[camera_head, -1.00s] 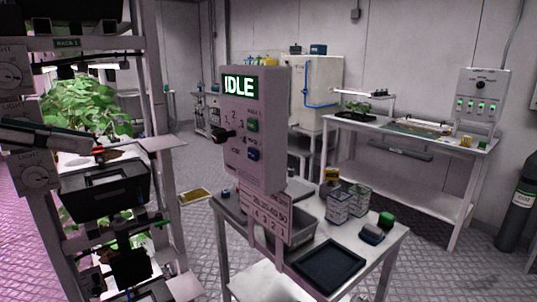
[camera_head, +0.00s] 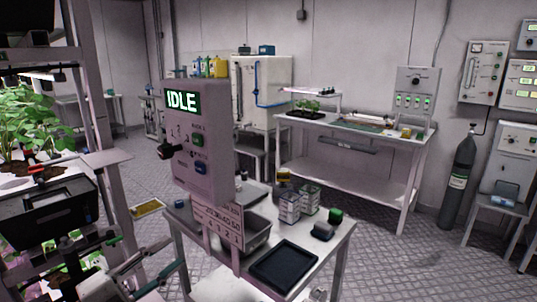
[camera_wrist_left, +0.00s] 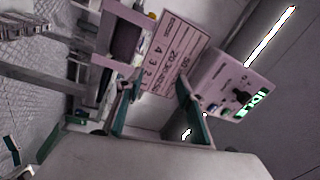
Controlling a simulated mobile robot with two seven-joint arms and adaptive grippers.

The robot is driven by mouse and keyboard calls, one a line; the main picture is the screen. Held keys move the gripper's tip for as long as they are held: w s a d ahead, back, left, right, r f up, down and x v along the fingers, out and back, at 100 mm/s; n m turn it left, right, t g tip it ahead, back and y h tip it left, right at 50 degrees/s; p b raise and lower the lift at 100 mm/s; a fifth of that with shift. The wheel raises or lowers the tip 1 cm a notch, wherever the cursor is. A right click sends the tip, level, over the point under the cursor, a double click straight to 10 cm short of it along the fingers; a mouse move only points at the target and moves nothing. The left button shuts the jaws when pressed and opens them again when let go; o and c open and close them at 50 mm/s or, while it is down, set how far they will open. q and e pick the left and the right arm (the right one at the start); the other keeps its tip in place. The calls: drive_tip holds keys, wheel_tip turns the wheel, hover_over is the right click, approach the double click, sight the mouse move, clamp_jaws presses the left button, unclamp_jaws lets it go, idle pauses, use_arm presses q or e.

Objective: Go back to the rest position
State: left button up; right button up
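My left gripper (camera_head: 128,265) is low at the left in the head view, in front of the plant rack (camera_head: 88,130) and left of the small table. Its green-edged fingers also show in the left wrist view (camera_wrist_left: 158,92), spread apart with nothing between them. The control box (camera_head: 200,145) reads IDLE and stands over the small table; it also appears tilted in the left wrist view (camera_wrist_left: 238,88). My right gripper is not in view.
The small table (camera_head: 335,247) holds a dark tray (camera_head: 284,266), a grey bin (camera_head: 258,232) and small boxes (camera_head: 289,207). A workbench (camera_head: 395,150) stands behind. A gas cylinder (camera_head: 457,185) is at the right. Floor between the table and cylinder is clear.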

use_arm(q)
drive_tip(key=s+f+n+y+p, duration=0.1)
drive_tip(key=s+f+n+y, duration=0.4)
drive_tip(key=f, duration=0.6)
drive_tip(key=s+f+n+y, duration=0.2)
drive_tip(key=s+f+n, duration=0.1)
drive_tip(key=f+n, duration=0.65)
drive_tip(key=s+d+f+n+g+y, duration=0.2)
drive_tip(key=s+f+n+g+y, duration=0.1)
drive_tip(key=s+f, duration=1.2)
drive_tip(key=shift+d+f+n+g+p, duration=0.2)
drive_tip(key=shift+d+n+g+p, duration=0.2)
drive_tip(key=shift+n+g, duration=0.5)
drive_tip(key=shift+c, duration=0.5)
